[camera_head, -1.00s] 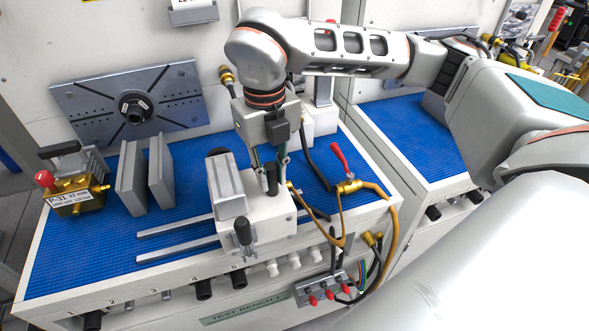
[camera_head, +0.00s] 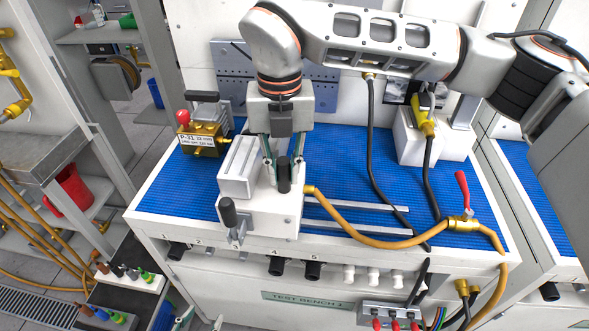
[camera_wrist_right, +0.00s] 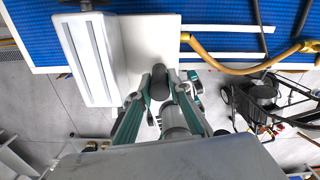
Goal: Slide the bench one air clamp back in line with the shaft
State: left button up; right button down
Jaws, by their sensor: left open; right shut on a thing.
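The bench one air clamp (camera_head: 262,215) is a white block with a grey jaw block (camera_head: 239,168) on its left. It sits at the left end of two metal rails (camera_head: 350,232) on the blue mat. My right gripper (camera_head: 284,163) points down and is shut on the clamp's upright black knob (camera_head: 284,178). The right wrist view also shows the knob (camera_wrist_right: 159,82) between the fingers. The slotted grey plate (camera_head: 318,88) stands behind; my arm hides its middle, so the shaft is not visible and alignment cannot be judged. My left gripper is not in view.
A brass pump labelled P-31 (camera_head: 203,138) stands left of the clamp. An orange hose (camera_head: 370,240) runs from the clamp to a red-handled valve (camera_head: 462,215). A black-handled lever (camera_head: 228,212) is at the clamp's front. The mat right of the clamp is mostly clear.

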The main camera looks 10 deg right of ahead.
jog(key=shift+w+a+r, duration=0.1)
jog(key=shift+a, duration=0.1)
jog(key=c, duration=1.9)
grip_release()
jog(key=shift+a, duration=0.15)
notch_tip(320, 180, up, 12)
jog(key=shift+f, duration=0.1)
